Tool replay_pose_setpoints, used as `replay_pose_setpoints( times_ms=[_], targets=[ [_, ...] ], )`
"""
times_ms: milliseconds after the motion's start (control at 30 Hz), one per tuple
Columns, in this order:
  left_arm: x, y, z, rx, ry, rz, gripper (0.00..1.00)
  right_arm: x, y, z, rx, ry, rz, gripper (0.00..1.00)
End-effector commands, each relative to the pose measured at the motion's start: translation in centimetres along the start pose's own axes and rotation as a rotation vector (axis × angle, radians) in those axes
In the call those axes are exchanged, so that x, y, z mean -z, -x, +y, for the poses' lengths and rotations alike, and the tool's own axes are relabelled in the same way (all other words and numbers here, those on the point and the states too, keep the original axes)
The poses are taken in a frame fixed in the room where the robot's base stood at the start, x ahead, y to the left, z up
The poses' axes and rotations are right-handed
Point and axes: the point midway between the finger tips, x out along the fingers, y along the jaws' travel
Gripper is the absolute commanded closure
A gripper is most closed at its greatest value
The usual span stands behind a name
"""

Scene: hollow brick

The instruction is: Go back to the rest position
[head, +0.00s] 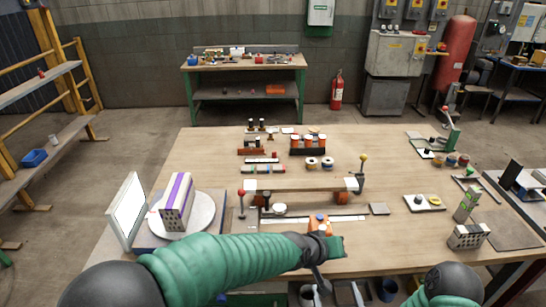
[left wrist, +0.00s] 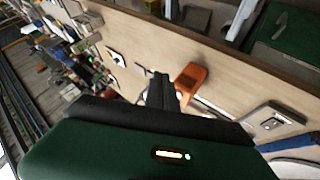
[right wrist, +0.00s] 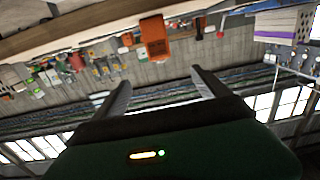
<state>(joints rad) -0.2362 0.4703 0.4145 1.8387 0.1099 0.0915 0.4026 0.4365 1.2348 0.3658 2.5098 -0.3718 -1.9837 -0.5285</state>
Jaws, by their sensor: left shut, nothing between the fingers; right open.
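A hollow brick (head: 178,202), white with a purple stripe and holes in its end, lies on a round white turntable (head: 205,225) at the left of the bench. It also shows in the right wrist view (right wrist: 283,22). A second, grey hollow brick (head: 468,236) sits at the front right. My left arm reaches across the bench front; its gripper (left wrist: 160,90) is shut and empty, near an orange block (left wrist: 190,80). My right gripper (right wrist: 160,77) is open and empty, low at the bench's front edge. The orange block (head: 320,224) lies ahead of it.
A raised wooden bridge (head: 300,184) with knobbed clamps stands mid-bench. A white panel (head: 126,210) stands at the left edge. Blocks and small parts lie behind the bridge. Bare wood (head: 390,165) is free to its right. Bins sit below the front edge.

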Motion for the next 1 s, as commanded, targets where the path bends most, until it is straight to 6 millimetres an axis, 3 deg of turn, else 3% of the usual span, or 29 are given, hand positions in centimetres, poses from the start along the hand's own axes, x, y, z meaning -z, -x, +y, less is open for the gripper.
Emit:
replay_pose_setpoints(
  times_ms=[367,567,667,833,1000],
  targets=[
    [-0.8,2.6,-6.6,0.124,-0.051,-0.028,1.00,-2.0,-1.8,-1.9,0.150,0.084,-0.213,0.15],
    [-2.1,5.4,-12.0,0.227,-0.079,-0.060,1.00,-3.3,-1.8,-1.8,0.206,0.143,-0.415,0.15],
    [-3.2,7.5,-15.7,0.293,-0.091,-0.090,1.00,-3.7,-1.3,-1.1,0.211,0.171,-0.553,0.15],
    [-7.1,13.2,-23.5,0.433,-0.091,-0.175,1.00,-2.5,2.0,1.4,0.136,0.167,-0.873,0.15],
    [-12.4,18.7,-29.0,0.529,-0.063,-0.273,1.00,0.8,8.3,2.6,0.014,0.057,-1.159,0.15]
  ],
)
